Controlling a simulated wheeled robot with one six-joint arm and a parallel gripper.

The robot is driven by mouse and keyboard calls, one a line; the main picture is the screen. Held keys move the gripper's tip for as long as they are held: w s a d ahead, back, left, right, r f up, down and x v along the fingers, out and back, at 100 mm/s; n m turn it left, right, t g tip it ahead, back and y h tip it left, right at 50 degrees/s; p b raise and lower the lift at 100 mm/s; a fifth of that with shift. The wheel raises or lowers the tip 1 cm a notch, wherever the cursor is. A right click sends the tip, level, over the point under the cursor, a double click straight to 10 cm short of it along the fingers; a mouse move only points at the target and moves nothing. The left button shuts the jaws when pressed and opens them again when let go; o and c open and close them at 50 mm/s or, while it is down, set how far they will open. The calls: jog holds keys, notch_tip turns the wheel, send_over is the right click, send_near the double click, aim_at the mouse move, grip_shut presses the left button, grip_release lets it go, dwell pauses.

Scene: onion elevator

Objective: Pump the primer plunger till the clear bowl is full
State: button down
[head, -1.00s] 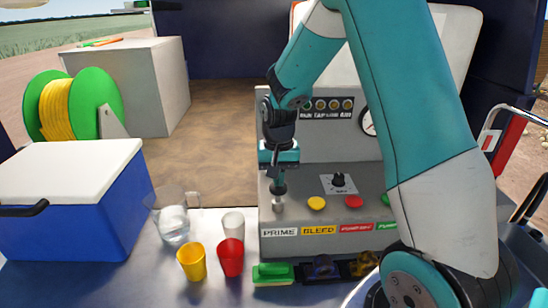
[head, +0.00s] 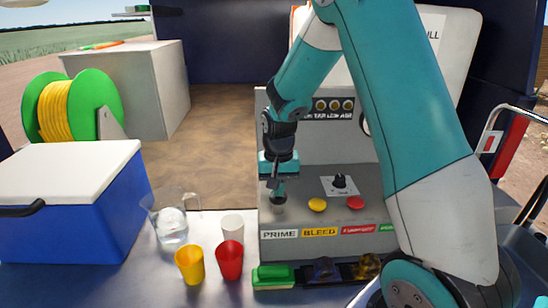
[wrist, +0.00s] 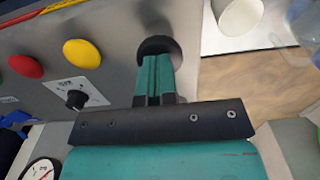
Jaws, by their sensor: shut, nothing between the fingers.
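The primer plunger (head: 279,199) is at the left end of the grey panel, above the PRIME label (head: 280,234). Its black knob (wrist: 158,47) also shows in the wrist view, partly hidden by my fingers. My gripper (head: 278,188) is shut and empty, with its tips at the top of the knob; in the wrist view my gripper (wrist: 154,62) covers the knob's near side. The knob sits low on the panel, with little or no shaft showing. I cannot make out the clear bowl; my arm hides part of the panel.
Yellow (head: 317,204) and red (head: 355,202) buttons and a black dial (head: 339,182) are right of the plunger. A clear jug (head: 172,225) and yellow (head: 190,264), red (head: 230,259) and white (head: 233,228) cups stand left, beside a blue cooler (head: 95,210).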

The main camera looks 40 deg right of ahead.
jog(key=shift+r+p, duration=2.1)
jog(key=shift+r, duration=0.4)
jog(key=shift+f, duration=0.15)
jog(key=shift+f+b, duration=1.8)
jog(key=shift+f, duration=0.65)
jog(key=shift+r, duration=0.2)
jog(key=shift+r+p, duration=2.25)
jog(key=shift+r, duration=0.15)
jog(key=shift+f, duration=0.25)
